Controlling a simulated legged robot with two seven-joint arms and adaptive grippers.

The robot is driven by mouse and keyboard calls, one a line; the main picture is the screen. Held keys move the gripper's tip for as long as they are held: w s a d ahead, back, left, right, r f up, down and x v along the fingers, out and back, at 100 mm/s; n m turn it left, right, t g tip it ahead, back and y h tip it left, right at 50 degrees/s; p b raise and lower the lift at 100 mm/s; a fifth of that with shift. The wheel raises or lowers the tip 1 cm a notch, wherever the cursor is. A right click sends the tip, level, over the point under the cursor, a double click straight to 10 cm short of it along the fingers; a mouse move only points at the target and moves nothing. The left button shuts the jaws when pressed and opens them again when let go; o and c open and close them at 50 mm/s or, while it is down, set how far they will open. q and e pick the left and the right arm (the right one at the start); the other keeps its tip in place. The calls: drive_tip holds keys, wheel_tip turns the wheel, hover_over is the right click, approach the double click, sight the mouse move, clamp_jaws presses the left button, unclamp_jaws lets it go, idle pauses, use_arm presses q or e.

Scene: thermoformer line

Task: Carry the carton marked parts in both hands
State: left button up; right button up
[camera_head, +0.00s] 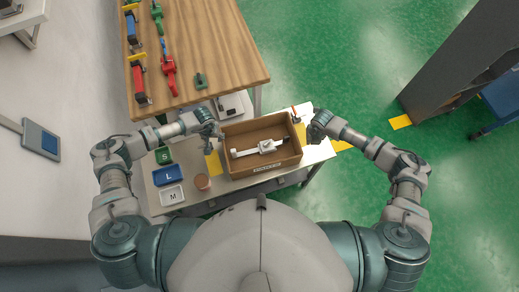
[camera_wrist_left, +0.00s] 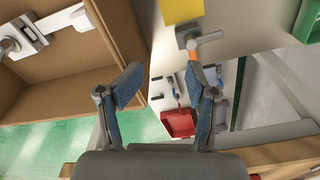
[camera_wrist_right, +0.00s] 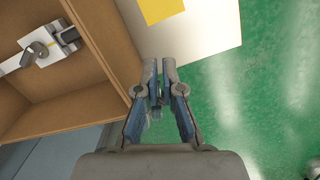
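The carton (camera_head: 240,172), an open brown box with a label on its front that seems to read parts, stands on a light table. A white part with a grey fitting (camera_head: 266,146) lies inside it. My left gripper (camera_head: 213,131) is open at the carton's left side. In the left wrist view its fingers (camera_wrist_left: 160,85) are spread and empty, beside the carton wall (camera_wrist_left: 122,35). My right gripper (camera_head: 316,126) is just off the carton's right side. In the right wrist view its fingertips (camera_wrist_right: 160,68) are close together with nothing visible held, outside the carton wall (camera_wrist_right: 104,45).
A wooden bench (camera_head: 215,45) with tools stands behind. Green floor is clear to the right, before a grey cabinet (camera_head: 450,60).

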drive_tip(key=shift+o, duration=0.7)
use_arm(q)
drive_tip(key=shift+d, duration=0.1)
use_arm(e)
drive_tip(key=shift+d, duration=0.1)
use_arm(q)
wheel_tip(320, 180, up, 12)
drive_tip(key=shift+s, duration=0.45)
use_arm(e)
wheel_tip(320, 180, up, 12)
drive_tip(key=shift+s, duration=0.45)
use_arm(q)
drive_tip(key=shift+f, duration=0.1)
use_arm(e)
drive_tip(key=shift+f, duration=0.1)
